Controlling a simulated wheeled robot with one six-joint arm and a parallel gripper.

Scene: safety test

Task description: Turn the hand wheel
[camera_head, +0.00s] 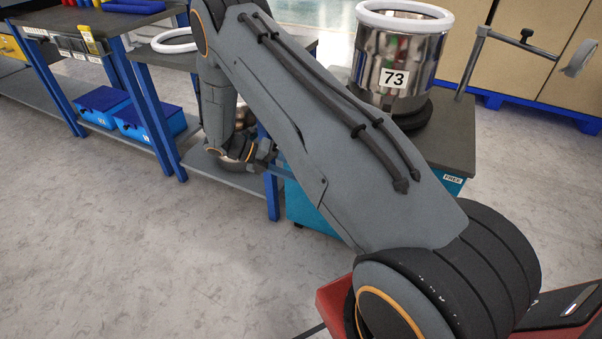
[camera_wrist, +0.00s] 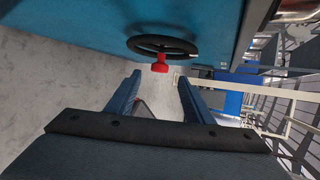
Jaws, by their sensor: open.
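The hand wheel (camera_wrist: 139,46) is a black ring with a red knob (camera_wrist: 160,67) on its near side. It shows in the wrist view at the top centre, against a teal cabinet face (camera_wrist: 80,25). My gripper (camera_wrist: 157,80) is open, with its two dark blue fingers apart and nothing between them. The wheel lies beyond the fingertips, with the red knob roughly in line with the gap. I see no contact with the wheel. In the head view my arm hides the wheel, and the fingertips are not clear there.
In the head view, a shiny steel drum (camera_head: 398,62) labelled 73 stands on the teal cabinet's grey top (camera_head: 450,135). Blue-framed workbenches (camera_head: 160,105) with blue boxes (camera_head: 104,101) stand at left. A metal pipe stand (camera_head: 520,45) is at upper right. The grey floor (camera_head: 130,240) at lower left is clear.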

